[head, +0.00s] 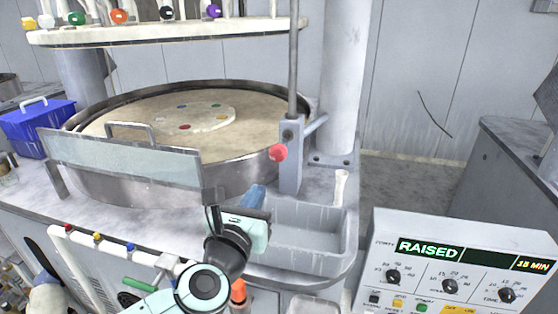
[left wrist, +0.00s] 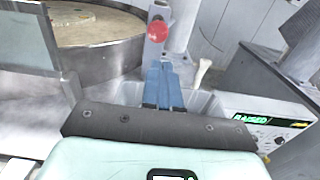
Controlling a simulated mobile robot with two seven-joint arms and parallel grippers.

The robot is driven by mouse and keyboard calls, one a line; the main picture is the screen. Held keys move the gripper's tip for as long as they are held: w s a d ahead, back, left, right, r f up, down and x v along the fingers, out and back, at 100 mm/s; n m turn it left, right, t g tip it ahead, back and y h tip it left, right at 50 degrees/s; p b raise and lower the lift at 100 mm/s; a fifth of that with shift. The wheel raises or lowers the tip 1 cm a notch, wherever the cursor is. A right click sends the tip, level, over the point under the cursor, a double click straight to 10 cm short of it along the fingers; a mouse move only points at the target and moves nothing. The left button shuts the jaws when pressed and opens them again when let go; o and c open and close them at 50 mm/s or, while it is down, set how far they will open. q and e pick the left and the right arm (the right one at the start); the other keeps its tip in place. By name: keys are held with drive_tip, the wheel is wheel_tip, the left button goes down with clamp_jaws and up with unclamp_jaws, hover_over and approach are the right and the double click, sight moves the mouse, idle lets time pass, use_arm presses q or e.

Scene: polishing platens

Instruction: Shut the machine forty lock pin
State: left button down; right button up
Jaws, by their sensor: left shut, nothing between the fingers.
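The lock pin shows as a red knob (head: 278,152) on the grey upright bracket (head: 291,168) at the right edge of the round platen. It also shows in the left wrist view as a red ball (left wrist: 157,31), straight beyond my fingertips. My left gripper (head: 258,190) has blue fingers, shut together and empty. In the head view it is below and a little left of the knob, apart from it. In the left wrist view the fingers (left wrist: 163,65) point up at the bracket below the knob. My right gripper is not in view.
A grey sink tray (head: 305,262) lies right of my left gripper. A clear guard with a handle (head: 120,165) stands before the platen (head: 110,115). The control panel (head: 375,250) reads "RAISED". A blue box (head: 35,130) sits at the left. A vertical rod (head: 293,60) rises above the bracket.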

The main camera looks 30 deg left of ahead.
sight(277, 156)
use_arm(q)
drive_tip(key=p+x, duration=0.1)
drive_tip(key=x, duration=1.1)
drive_tip(key=shift+w+a, duration=0.1)
drive_tip(key=shift+w, duration=0.25)
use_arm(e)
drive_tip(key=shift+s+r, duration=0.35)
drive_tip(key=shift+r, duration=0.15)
use_arm(q)
drive_tip(key=x, duration=0.5)
drive_tip(key=shift+w+b, duration=0.2)
drive_tip(key=shift+b, duration=0.1)
drive_tip(key=shift+s+r, duration=0.15)
drive_tip(key=shift+r, duration=0.05)
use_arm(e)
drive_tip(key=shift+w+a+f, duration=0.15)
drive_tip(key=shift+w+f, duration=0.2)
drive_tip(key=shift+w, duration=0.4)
